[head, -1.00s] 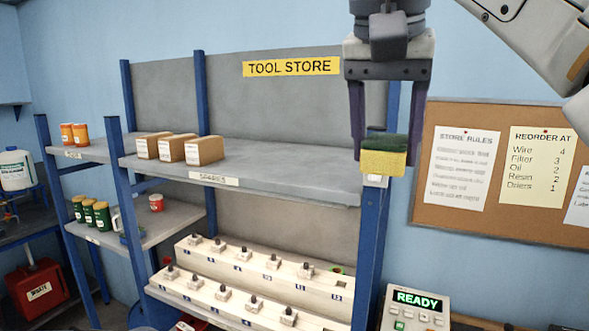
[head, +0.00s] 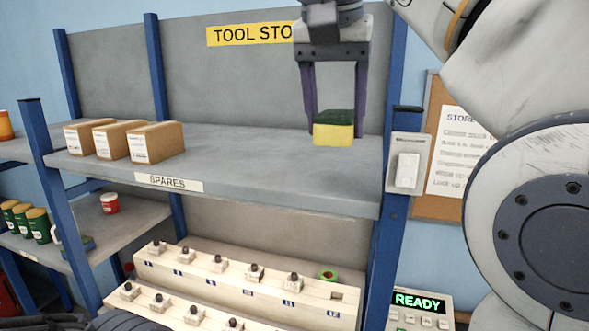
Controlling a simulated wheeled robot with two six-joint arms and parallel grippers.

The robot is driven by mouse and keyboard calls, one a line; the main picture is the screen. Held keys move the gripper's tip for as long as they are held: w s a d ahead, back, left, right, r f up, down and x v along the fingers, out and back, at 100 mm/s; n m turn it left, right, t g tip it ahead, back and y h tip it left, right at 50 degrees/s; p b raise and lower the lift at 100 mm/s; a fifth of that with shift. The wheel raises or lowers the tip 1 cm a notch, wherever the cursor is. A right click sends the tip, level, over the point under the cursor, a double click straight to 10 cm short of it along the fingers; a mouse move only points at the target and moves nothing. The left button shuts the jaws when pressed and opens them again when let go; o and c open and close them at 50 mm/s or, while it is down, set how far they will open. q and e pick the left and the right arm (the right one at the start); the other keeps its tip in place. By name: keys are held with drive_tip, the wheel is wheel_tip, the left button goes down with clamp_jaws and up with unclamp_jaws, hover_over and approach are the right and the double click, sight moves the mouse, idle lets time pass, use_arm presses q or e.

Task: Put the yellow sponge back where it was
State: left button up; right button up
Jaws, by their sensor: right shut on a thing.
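The yellow sponge (head: 333,134) has a dark green top layer. My right gripper (head: 334,120) is shut on it, one finger at each side. The sponge shows in front of or just over the right part of the upper shelf (head: 255,160) of the tool store; I cannot tell whether it touches the shelf. My left gripper is not in view.
Several cardboard boxes (head: 155,142) stand at the left of the upper shelf, above the SPARES label (head: 168,183). The shelf between boxes and sponge is clear. A blue post (head: 392,190) with a white switch box (head: 407,165) stands right. Numbered electrode racks (head: 240,285) fill the lower shelf.

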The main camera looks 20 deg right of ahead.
drive_tip(key=p, duration=0.1)
hover_over(320, 177)
drive_tip(key=s, duration=0.1)
drive_tip(key=f, duration=0.2)
drive_tip(key=a+f, duration=0.1)
drive_tip(key=f, duration=0.1)
drive_tip(key=shift+s, duration=0.2)
drive_tip(key=shift+d+f, duration=0.1)
drive_tip(key=shift+f, duration=2)
drive_tip(key=shift+f, duration=0.25)
drive_tip(key=o, duration=1.3)
drive_tip(key=shift+r, duration=0.1)
